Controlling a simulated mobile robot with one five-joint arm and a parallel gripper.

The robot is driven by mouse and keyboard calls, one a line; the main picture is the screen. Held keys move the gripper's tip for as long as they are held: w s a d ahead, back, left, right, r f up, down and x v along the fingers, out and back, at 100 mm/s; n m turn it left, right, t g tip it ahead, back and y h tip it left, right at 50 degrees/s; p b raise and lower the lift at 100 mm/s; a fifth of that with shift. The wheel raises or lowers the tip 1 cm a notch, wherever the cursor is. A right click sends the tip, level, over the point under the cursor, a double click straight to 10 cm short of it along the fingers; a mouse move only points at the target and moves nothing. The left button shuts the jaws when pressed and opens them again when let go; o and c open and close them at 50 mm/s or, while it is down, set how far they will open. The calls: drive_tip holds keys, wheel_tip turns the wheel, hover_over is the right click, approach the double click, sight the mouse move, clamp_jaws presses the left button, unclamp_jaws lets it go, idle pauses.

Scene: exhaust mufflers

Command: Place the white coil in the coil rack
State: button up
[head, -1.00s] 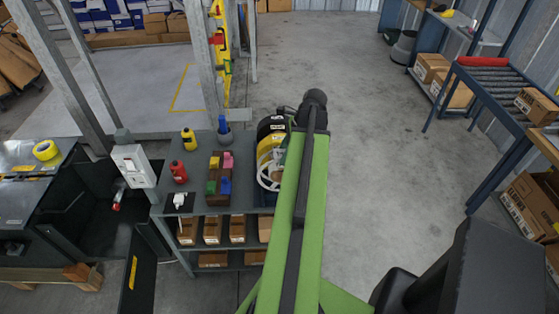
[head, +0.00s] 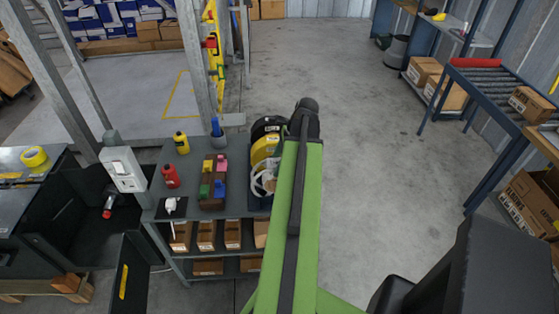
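The white coil (head: 262,181) is at the right end of the grey shelf unit's top, in front of a yellow coil (head: 263,148) and a black coil (head: 266,125). The coils stand in a row at the dark coil rack (head: 257,204). My green arm covers the right side of the white coil and much of the rack. I cannot tell whether the white coil is seated in the rack or held just above it. My gripper is hidden behind the arm's dark end, so its fingers do not show.
Left of the coils are a block holder (head: 213,200) with coloured pieces, a red bottle (head: 171,176), a yellow bottle (head: 181,142) and a blue-topped item (head: 216,128). A grey post rises behind the shelf. The floor to the right is open up to the roller table (head: 485,78).

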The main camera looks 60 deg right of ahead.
drive_tip(key=shift+r+p, duration=0.3)
drive_tip(key=p+v, duration=1)
drive_tip(key=v, duration=0.1)
drive_tip(key=shift+s+r+p, duration=0.2)
drive_tip(key=shift+r+p, duration=0.1)
drive_tip(key=shift+p, duration=0.1)
drive_tip(key=shift+d, duration=0.1)
